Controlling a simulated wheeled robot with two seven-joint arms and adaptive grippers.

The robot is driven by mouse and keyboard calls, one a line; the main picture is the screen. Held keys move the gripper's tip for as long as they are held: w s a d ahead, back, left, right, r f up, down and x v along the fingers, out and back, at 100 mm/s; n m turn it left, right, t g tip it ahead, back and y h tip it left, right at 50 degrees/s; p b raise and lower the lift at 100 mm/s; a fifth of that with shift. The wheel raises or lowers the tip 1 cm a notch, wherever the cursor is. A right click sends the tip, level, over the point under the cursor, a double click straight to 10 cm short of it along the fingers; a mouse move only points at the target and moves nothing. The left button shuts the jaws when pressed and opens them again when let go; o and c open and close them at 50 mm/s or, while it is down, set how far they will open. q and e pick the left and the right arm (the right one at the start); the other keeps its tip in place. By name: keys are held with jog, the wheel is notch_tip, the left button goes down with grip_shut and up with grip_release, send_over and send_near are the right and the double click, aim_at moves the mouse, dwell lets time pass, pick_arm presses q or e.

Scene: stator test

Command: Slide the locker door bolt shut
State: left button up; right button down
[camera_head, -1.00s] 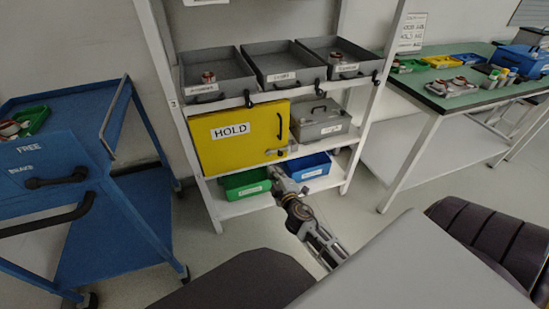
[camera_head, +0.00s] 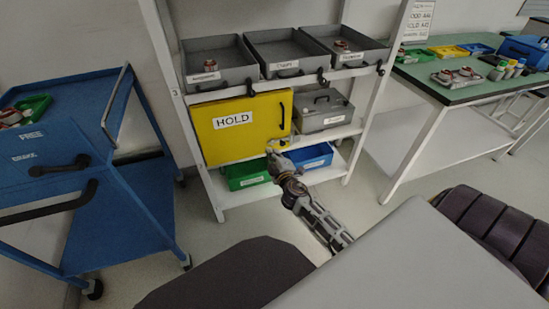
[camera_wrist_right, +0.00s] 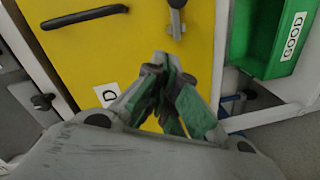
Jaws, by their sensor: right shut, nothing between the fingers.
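The yellow locker door (camera_head: 230,145) carries a HOLD label and a dark upright handle (camera_head: 281,117) near its right edge. In the right wrist view the door (camera_wrist_right: 85,60) fills much of the background. The metal bolt (camera_wrist_right: 177,18) with its dark knob shows at the top of that view. My right gripper (camera_head: 271,152) is at the door's lower right corner and hides most of the bolt in the head view. In the wrist view its fingers (camera_wrist_right: 163,68) are together and empty, a little apart from the bolt in the picture. Whether they touch the door is unclear.
A green bin (camera_head: 245,181) and a blue bin (camera_head: 318,161) stand on the shelf below the locker. A grey case (camera_head: 325,112) sits to its right, and grey trays (camera_head: 285,76) above. A blue cart (camera_head: 130,215) stands left, a green-topped table (camera_head: 455,95) right.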

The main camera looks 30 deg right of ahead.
aim_at(284, 145)
pick_arm(q)
jog(key=shift+s+d+r+b, duration=0.15)
jog(key=shift+r+b, duration=0.25)
jog(key=shift+r, duration=0.2)
jog(key=shift+s+d+r+b, duration=0.1)
jog(key=shift+r+b, duration=0.3)
jog(key=shift+r, duration=0.15)
pick_arm(e)
jog(key=w+d+f, duration=0.2)
jog(key=w+d, duration=0.2)
jog(key=shift+w+d+f, duration=0.15)
jog(key=shift+w+d, duration=0.1)
jog(key=shift+d, duration=0.1)
pick_arm(q)
jog(key=shift+f, duration=0.1)
pick_arm(e)
jog(key=shift+s+d, duration=0.2)
jog(key=shift+d, duration=0.65)
jog(key=shift+s+d, duration=0.2)
jog(key=shift+d, duration=0.65)
pick_arm(q)
jog(key=shift+w+a+r+t, duration=0.1)
jog(key=shift+w+r+t, duration=0.1)
jog(key=shift+w+t, duration=0.15)
jog(key=shift+s+f, duration=0.1)
jog(key=shift+s, duration=0.05)
